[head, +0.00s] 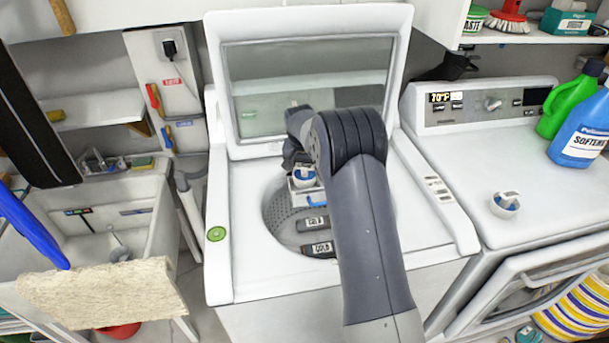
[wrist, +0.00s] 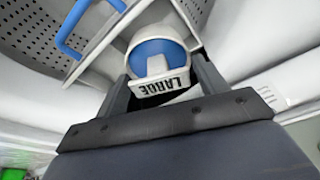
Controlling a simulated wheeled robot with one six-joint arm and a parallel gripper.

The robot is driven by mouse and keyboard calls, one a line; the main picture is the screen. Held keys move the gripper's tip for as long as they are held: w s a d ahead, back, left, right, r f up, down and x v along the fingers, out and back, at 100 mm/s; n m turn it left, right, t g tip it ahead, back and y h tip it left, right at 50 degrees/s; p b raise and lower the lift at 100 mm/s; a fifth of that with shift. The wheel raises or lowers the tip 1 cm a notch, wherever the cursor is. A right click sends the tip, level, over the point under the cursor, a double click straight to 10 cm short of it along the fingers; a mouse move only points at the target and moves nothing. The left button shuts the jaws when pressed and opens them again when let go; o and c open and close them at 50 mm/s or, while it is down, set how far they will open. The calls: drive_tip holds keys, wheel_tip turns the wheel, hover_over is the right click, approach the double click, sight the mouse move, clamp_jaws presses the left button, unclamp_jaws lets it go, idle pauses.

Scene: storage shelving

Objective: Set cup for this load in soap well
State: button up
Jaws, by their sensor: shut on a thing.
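My gripper (wrist: 160,82) is shut on a white cup (wrist: 178,36) with a blue inside and a tab marked LARGE, which reads upside down in the wrist view. In the head view the held cup (head: 304,178) shows just below my gripper, over the open washer. A white tray-like part (head: 303,197), apparently the soap well, with a blue handle (wrist: 72,30), lies at the tub's upper edge under the cup. I cannot tell whether the cup rests in it or is above it. My arm hides the tub's right side.
The washer lid (head: 310,85) stands open behind. A sink (head: 100,205) is left.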

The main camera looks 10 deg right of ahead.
sight(305, 176)
wheel_tip(305, 176, down, 4)
drive_tip(key=shift+r+p, duration=0.15)
drive_tip(key=shift+p, duration=0.25)
drive_tip(key=shift+f+b, duration=0.65)
drive_tip(key=o, duration=1)
drive_tip(key=shift+s, duration=0.1)
drive_tip(key=shift+c, duration=0.2)
drive_tip(key=shift+o, duration=0.5)
drive_tip(key=shift+r+p, duration=0.6)
drive_tip(key=shift+p, duration=0.05)
drive_tip(key=shift+o, duration=0.2)
drive_tip(key=b+v, duration=0.2)
drive_tip(key=v, duration=1)
